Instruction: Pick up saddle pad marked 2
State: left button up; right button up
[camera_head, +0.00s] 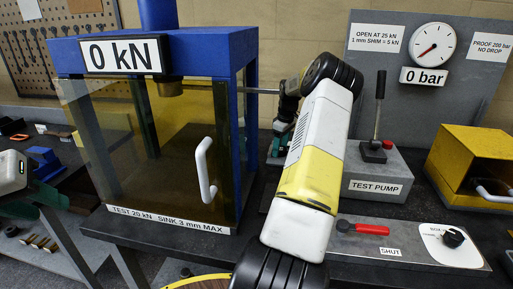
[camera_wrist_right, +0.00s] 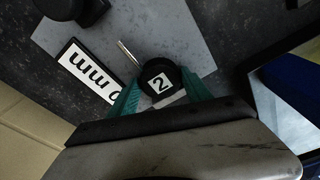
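The saddle pad marked 2 (camera_wrist_right: 159,84) is a round black piece with a white number label, seen in the right wrist view. It lies between the two teal fingers of my right gripper (camera_wrist_right: 160,76). The fingers stand close against its sides; whether they press on it is unclear. In the head view my right gripper (camera_head: 281,143) is behind the press, beside the test pump, and the pad cannot be made out there. My left gripper (camera_head: 42,198) is partly in view at the left edge, above the side bench, and its opening is unclear.
The blue press frame (camera_head: 244,120) with its tinted guard (camera_head: 150,150) and white handle (camera_head: 205,170) stands left of my right arm. The test pump (camera_head: 375,187), gauge board (camera_head: 400,80) and yellow box (camera_head: 470,155) are to the right. A grey plate (camera_wrist_right: 190,35) shows near the pad.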

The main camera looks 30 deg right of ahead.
jog(key=c, duration=0.9)
jog(key=shift+r, duration=0.15)
